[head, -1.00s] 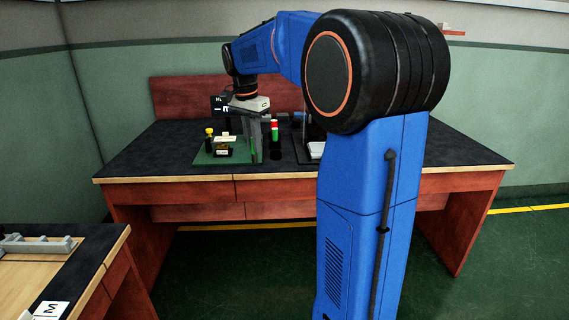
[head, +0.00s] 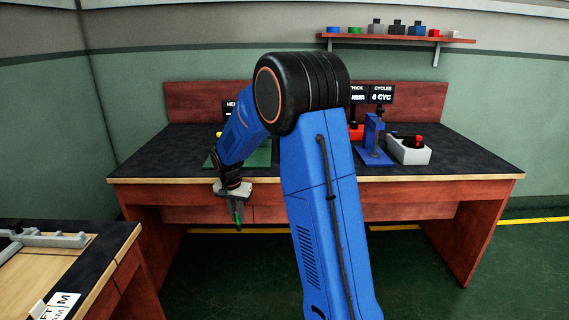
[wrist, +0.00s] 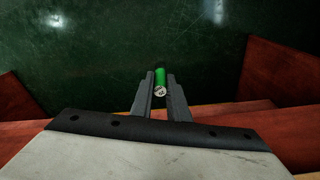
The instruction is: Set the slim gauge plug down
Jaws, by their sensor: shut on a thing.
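The slim gauge plug (wrist: 160,78) is a small green cylinder with a pale end face, seen in the wrist view between the fingertips. My gripper (wrist: 160,92) is shut on it, one grey finger on each side. In the head view my gripper (head: 238,215) points down in front of the far bench's front edge, with a bit of the green plug (head: 237,222) showing between the fingers. Below the plug in the wrist view is the dark green floor, so it hangs clear of any surface.
The far bench (head: 470,158) has a green mat (head: 262,156), partly hidden by my arm, a blue stand (head: 372,150) and a grey box (head: 410,152) with a red knob. A second bench (head: 95,262) stands at lower left. A shelf (head: 400,38) hangs above.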

